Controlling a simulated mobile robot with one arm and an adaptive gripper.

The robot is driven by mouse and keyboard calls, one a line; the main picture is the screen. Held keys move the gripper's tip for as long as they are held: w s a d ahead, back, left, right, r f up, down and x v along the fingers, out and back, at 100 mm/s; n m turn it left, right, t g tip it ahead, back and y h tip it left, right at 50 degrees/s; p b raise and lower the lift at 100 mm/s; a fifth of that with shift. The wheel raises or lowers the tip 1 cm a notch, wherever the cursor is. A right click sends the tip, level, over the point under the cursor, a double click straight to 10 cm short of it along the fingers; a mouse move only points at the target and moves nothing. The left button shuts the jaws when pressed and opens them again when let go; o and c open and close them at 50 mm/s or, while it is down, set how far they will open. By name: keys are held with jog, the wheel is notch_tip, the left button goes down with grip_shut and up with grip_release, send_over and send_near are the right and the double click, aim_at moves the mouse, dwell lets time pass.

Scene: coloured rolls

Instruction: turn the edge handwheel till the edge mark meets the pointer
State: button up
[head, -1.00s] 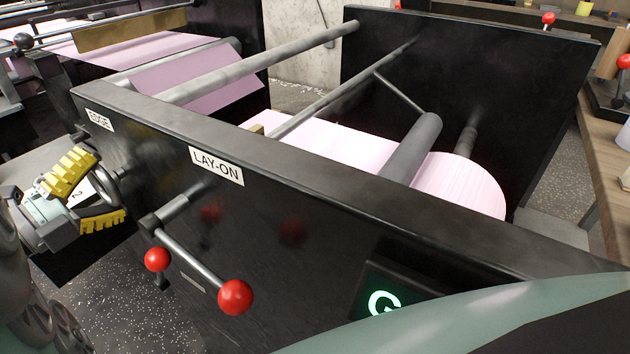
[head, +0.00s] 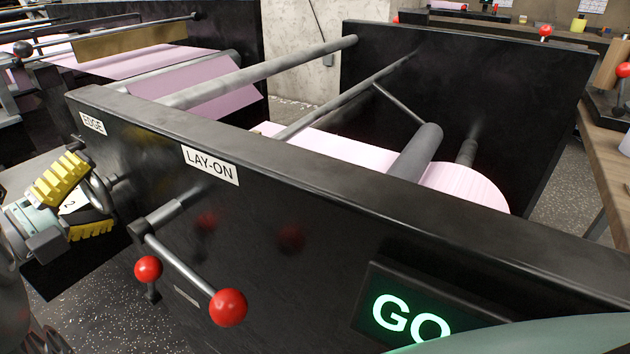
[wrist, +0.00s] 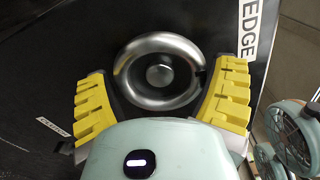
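The edge handwheel (wrist: 128,83) is a small silver ring with a round hub, on the black side plate by the EDGE label (head: 92,123). It also shows in the head view (head: 102,190), partly behind my fingers. My gripper (wrist: 163,85) has two yellow ribbed fingers, spread wide on either side of the wheel. In the head view my gripper (head: 88,192) points at the wheel from the left. The fingers look apart from the rim, though contact at the right side is hard to tell. I cannot make out the edge mark or the pointer.
A LAY-ON lever (head: 185,270) with red knobs sticks out of the same plate (head: 290,240), right of the wheel. A lit green sign (head: 410,318) reading GO is lower right. A pink roll (head: 465,185) lies behind the plate. A wooden bench (head: 605,160) stands at right.

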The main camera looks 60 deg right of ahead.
jog(key=shift+o, duration=1)
jog(key=shift+a, duration=0.1)
jog(key=a, duration=1.1)
jog(key=shift+s+a, duration=0.15)
jog(key=shift+a, duration=0.25)
